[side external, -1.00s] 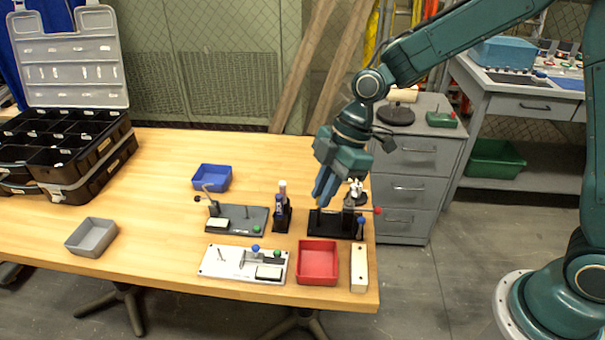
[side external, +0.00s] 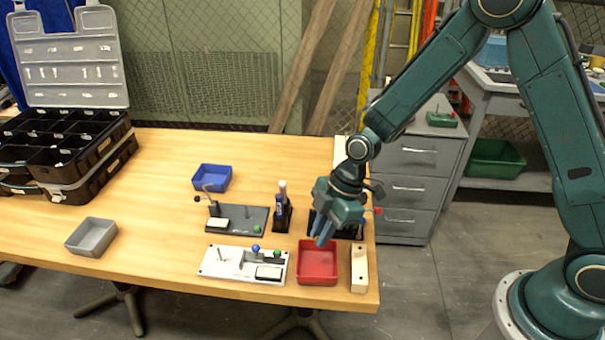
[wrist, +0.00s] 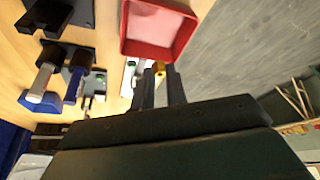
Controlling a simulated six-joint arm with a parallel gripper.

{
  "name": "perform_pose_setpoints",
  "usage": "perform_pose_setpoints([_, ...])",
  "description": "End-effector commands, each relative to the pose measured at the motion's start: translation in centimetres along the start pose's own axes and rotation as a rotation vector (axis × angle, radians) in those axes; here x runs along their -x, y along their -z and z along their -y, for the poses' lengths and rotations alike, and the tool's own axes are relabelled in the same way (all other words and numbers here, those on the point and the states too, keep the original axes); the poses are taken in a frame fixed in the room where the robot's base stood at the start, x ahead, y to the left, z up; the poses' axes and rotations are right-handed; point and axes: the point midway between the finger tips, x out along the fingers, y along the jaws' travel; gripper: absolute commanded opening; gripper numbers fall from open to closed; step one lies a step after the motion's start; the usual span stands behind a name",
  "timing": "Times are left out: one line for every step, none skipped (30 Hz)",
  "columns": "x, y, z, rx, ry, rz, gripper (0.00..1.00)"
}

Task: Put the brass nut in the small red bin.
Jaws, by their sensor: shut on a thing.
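My gripper (side external: 323,236) is above the back edge of the small red bin (side external: 318,272) in the side external view, with its fingers pointing down. In the wrist view, my gripper (wrist: 159,85) is shut on the brass nut (wrist: 159,68), a small yellowish piece between the fingertips. The nut is hidden or too small to make out in the side external view. The red bin also shows in the wrist view (wrist: 152,25), just past the fingertips at the top, and its visible inside is empty.
A pale block (side external: 358,268) stands right of the red bin near the table edge. A white fixture plate (side external: 225,266) lies to its left. A dark fixture (side external: 350,232) stands behind my gripper. A bottle holder (side external: 282,220), blue bin (side external: 212,179) and grey bin (side external: 92,237) are further left.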

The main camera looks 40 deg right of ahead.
Motion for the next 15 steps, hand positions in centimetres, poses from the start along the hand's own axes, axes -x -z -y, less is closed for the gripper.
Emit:
perform_pose_setpoints([-0.9,-0.4,0.1,-0.001,0.004,0.001,0.0])
perform_pose_setpoints([-1.3,-0.5,0.1,-0.001,0.004,0.001,0.0])
perform_pose_setpoints([-1.9,-0.8,0.1,-0.002,0.004,0.001,0.0])
perform_pose_setpoints([-2.2,-0.9,0.1,-0.002,0.004,0.001,0.0])
perform_pose_setpoints([-2.6,-1.1,0.1,-0.002,0.003,0.001,0.0])
perform_pose_setpoints([-3.1,-1.3,0.1,-0.001,0.003,0.001,0.0])
perform_pose_setpoints([-3.3,-1.4,0.0,0.0,0.002,0.001,0.0])
perform_pose_setpoints([-3.6,-1.5,0.0,0.0,0.002,0.0,0.0])
perform_pose_setpoints([-3.9,-1.6,0.0,0.0,0.002,0.0,0.0])
perform_pose_setpoints([-4.0,-1.7,0.0,0.0,0.001,0.0,0.0])
perform_pose_setpoints([-4.2,-1.7,0.0,0.0,0.0,0.0,0.0])
perform_pose_setpoints([-4.3,-1.8,0.0,0.0,-0.001,0.0,0.0])
perform_pose_setpoints([-4.3,-1.8,-0.1,0.0,-0.001,0.0,0.0])
perform_pose_setpoints([-4.4,-1.8,-0.1,0.0,-0.001,0.0,0.0])
perform_pose_setpoints([-4.4,-1.8,-0.1,0.0,-0.001,0.0,0.0])
